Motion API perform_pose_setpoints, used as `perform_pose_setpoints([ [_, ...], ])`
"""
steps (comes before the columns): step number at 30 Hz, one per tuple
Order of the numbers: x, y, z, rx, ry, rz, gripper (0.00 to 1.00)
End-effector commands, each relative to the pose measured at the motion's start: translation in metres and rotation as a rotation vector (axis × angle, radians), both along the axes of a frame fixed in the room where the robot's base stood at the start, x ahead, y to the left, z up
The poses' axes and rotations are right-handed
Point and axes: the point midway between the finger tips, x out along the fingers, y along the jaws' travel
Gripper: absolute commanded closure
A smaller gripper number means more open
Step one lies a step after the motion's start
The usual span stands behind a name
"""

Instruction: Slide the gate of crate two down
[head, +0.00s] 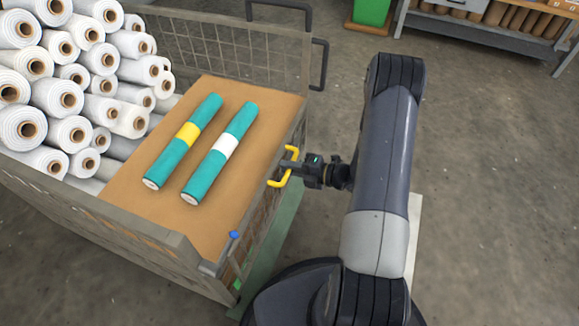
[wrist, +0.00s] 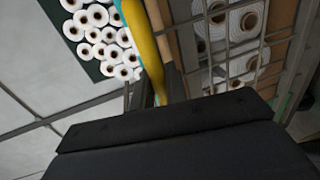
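The mesh crate (head: 185,262) stands at the left in the head view. Its mesh gate (head: 262,215) is on the side facing my arm and is up, with its upper edge near the brown board inside. A yellow handle (head: 276,183) stands out from the gate. My gripper (head: 292,166) is at the handle's middle, level with it. In the wrist view the yellow handle (wrist: 144,45) runs down between the two dark fingers, which lie close on both sides, so the gripper looks shut on it. The fingertips are partly hidden. No crate number is readable.
Two teal rolls, one with a yellow band (head: 187,134) and one with a white band (head: 225,147), lie on the brown board (head: 125,195). White rolls (head: 75,95) are stacked at left. A grey shelf bench (head: 480,32) stands at the back right. The floor between is clear.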

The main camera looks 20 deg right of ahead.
Motion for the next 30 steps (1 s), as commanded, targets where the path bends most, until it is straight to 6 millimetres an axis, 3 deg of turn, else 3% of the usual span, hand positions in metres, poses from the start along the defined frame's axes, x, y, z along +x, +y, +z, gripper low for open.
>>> perform_pose_setpoints([
  [6, 0.000, 0.000, 0.000, 0.001, 0.001, 0.001, 0.69],
  [17, -0.003, -0.005, 0.003, 0.001, -0.001, -0.001, 0.68],
  [30, -0.045, -0.063, 0.018, 0.000, 0.000, -0.004, 0.68],
])
